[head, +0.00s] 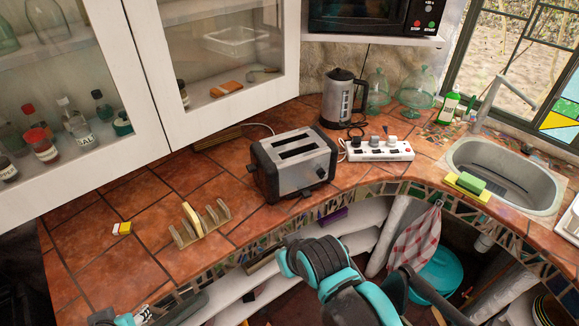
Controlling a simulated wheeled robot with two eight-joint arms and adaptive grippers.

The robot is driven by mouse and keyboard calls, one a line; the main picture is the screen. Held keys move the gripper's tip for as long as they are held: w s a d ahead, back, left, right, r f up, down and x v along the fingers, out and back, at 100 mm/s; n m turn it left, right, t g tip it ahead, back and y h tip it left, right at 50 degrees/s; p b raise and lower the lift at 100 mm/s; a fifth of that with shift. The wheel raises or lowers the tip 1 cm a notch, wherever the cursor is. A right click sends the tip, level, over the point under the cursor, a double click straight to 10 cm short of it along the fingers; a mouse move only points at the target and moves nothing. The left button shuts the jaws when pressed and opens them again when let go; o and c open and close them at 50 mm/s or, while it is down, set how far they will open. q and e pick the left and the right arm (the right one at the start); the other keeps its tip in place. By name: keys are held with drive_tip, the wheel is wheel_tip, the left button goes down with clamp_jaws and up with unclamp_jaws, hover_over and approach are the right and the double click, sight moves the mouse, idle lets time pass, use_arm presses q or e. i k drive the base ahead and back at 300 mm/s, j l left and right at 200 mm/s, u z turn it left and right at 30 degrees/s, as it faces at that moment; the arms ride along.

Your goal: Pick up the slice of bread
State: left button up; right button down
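The slice of bread (191,218) stands upright in a wooden toast rack (215,222) on the tiled counter, left of the toaster. It fills a slot at the rack's left part, and the other slots look empty. Parts of my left arm, dark and teal, show at the bottom left edge, below and apart from the rack. Its fingertips cannot be made out clearly. My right arm, teal and black, rises at the bottom centre in front of the counter. Dark parts beside it may be its gripper, but its fingers are unclear. Neither arm touches the bread.
A toaster (293,163) stands right of the rack. Behind it are a kettle (342,98) and a power strip (379,150). A sink (510,172) is at right. Bare tiles surround the rack.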

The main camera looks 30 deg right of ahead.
sight(194, 222)
drive_tip(key=i+l+z, duration=0.15)
drive_tip(key=l, duration=0.25)
drive_tip(key=l+z, duration=0.15)
drive_tip(key=l, duration=0.25)
drive_tip(key=i+l+z, duration=0.15)
drive_tip(key=i, duration=0.25)
drive_tip(key=l, duration=0.1)
